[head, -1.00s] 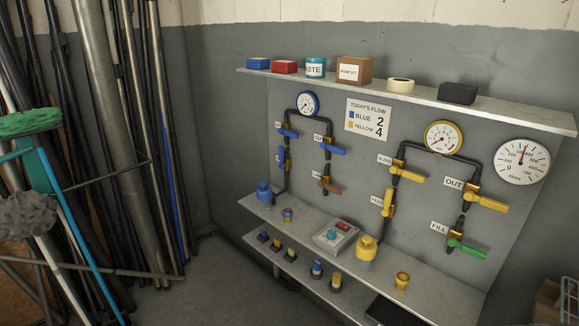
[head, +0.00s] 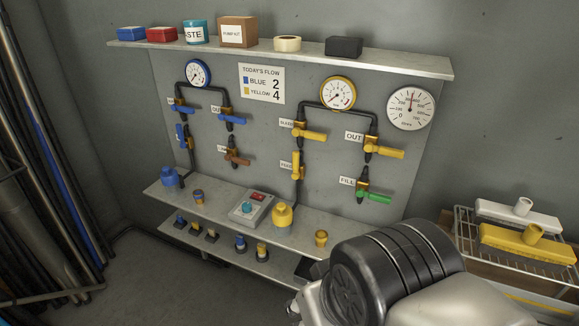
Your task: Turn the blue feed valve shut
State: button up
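The blue feed valve (head: 182,137) is on the left pipe of the blue-gauge loop on the grey panel. Its blue handle stands upright, along the pipe. Its label is too small to read surely; the matching yellow valve (head: 296,165) sits likewise on its own pipe, handle upright. Above the blue feed valve is another blue-handled valve (head: 181,107), its handle crosswise. To the right are a blue-handled out valve (head: 231,116) and a brown-handled valve (head: 237,157). Nothing touches the blue feed valve. My gripper is not in view.
A blue gauge (head: 198,73) tops the loop. The lower shelf (head: 330,228) carries a blue bottle-like fitting (head: 169,177), a switch box (head: 249,208) and a yellow one (head: 283,213). Black poles stand left. A wire rack (head: 510,262) is right. My arm fills the lower right.

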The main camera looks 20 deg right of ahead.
aim_at(183, 145)
jog(key=i+j+z, duration=0.15)
jog(key=i+j, duration=0.15)
jog(key=i, duration=0.25)
jog(key=i+j+z, duration=0.15)
jog(key=i+j, duration=0.2)
jog(key=i, duration=0.25)
jog(key=i+j+z, duration=0.2)
jog(key=i+j, duration=0.2)
jog(key=i+l, duration=0.25)
jog(key=i, duration=0.2)
